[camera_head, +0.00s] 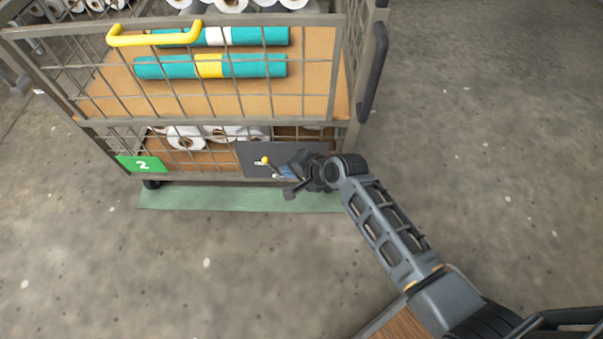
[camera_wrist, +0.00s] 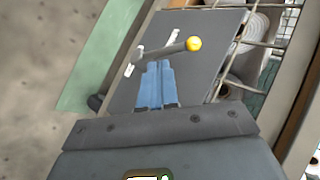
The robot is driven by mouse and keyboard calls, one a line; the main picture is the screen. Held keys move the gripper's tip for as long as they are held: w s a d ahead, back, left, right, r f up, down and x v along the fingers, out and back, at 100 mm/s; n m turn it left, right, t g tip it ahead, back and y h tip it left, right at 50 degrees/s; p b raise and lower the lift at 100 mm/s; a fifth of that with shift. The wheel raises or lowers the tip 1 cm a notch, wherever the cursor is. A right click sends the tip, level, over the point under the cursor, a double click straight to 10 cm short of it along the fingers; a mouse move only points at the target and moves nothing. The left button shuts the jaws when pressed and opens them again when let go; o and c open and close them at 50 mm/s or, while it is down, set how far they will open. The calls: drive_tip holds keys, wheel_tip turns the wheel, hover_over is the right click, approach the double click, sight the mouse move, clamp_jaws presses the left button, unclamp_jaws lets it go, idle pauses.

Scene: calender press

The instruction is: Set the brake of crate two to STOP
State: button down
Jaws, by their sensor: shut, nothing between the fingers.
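Crate two (camera_head: 60,122) is a wire-mesh cart with a green number 2 sign (camera_head: 143,165) at its lower left. A dark grey brake plate (camera_head: 253,150) sits low on its near side; it also shows in the wrist view (camera_wrist: 215,28). The brake lever has a yellow ball knob (camera_head: 265,160), seen large in the wrist view (camera_wrist: 193,44). Its grey bar slants across the plate. Small white marks sit on the plate, too small to read. My gripper (camera_head: 284,171) is shut and empty, its blue fingertips (camera_wrist: 157,66) close beside the lever bar. I cannot tell whether they touch it.
A yellow handle (camera_head: 155,39) is on the crate's upper rail, and a dark upright handle (camera_head: 373,70) on its right corner. Teal rolls (camera_head: 260,66) and white rolls (camera_head: 186,139) lie inside. A green floor strip (camera_head: 230,200) runs below. The concrete floor around is clear.

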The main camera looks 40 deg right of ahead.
sight(270, 165)
drive_tip(key=shift+w+a+f+b, duration=0.2)
drive_tip(key=shift+w, duration=0.35)
drive_tip(key=shift+w+a+f+b, duration=0.15)
drive_tip(key=shift+w+f+b, duration=0.1)
drive_tip(key=shift+w, duration=0.35)
drive_tip(key=shift+w+a+f+b, duration=0.15)
drive_tip(key=shift+w+a+b, duration=0.05)
drive_tip(key=shift+w, duration=0.35)
drive_tip(key=shift+w+a+r+p, duration=0.3)
drive_tip(key=shift+a+p, duration=0.1)
drive_tip(key=shift+p, duration=0.6)
drive_tip(key=w+a+f+p, duration=0.1)
drive_tip(key=p, duration=0.1)
drive_tip(key=shift+a+g+h+p, duration=0.2)
drive_tip(key=shift+g+h+p, duration=0.15)
drive_tip(key=shift+g+h, duration=0.05)
drive_tip(key=shift+s+d, duration=0.1)
drive_tip(key=shift+s+d+p, duration=0.35)
drive_tip(key=shift+s+d, duration=0.05)
drive_tip(key=shift+d, duration=0.15)
